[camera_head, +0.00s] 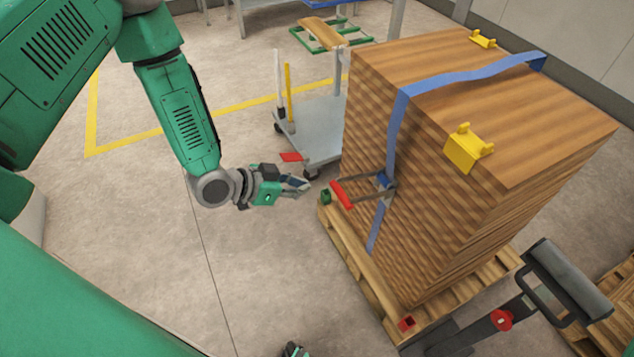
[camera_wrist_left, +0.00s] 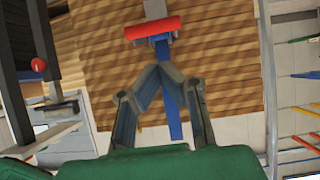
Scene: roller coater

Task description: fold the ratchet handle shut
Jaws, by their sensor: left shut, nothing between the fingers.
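The ratchet (camera_head: 386,184) sits on a blue strap (camera_head: 393,140) against the near side face of a tall stack of wooden boards (camera_head: 450,200). Its handle, with a red grip (camera_head: 341,194), stands out from the stack toward my left gripper. My left gripper (camera_head: 305,185) is shut and empty, left of the red grip and apart from it. In the left wrist view the red grip (camera_wrist_left: 152,28) lies just beyond the closed fingertips (camera_wrist_left: 158,70), with the strap behind. A small dark green piece at the bottom edge of the head view may be my right gripper; its fingers cannot be made out.
The stack rests on a wooden pallet (camera_head: 350,257). Yellow corner guards (camera_head: 468,148) sit on its top edges. A grey cart (camera_head: 312,125) stands behind my left gripper. A dark padded handle (camera_head: 568,282) rises at lower right. The floor at left is clear.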

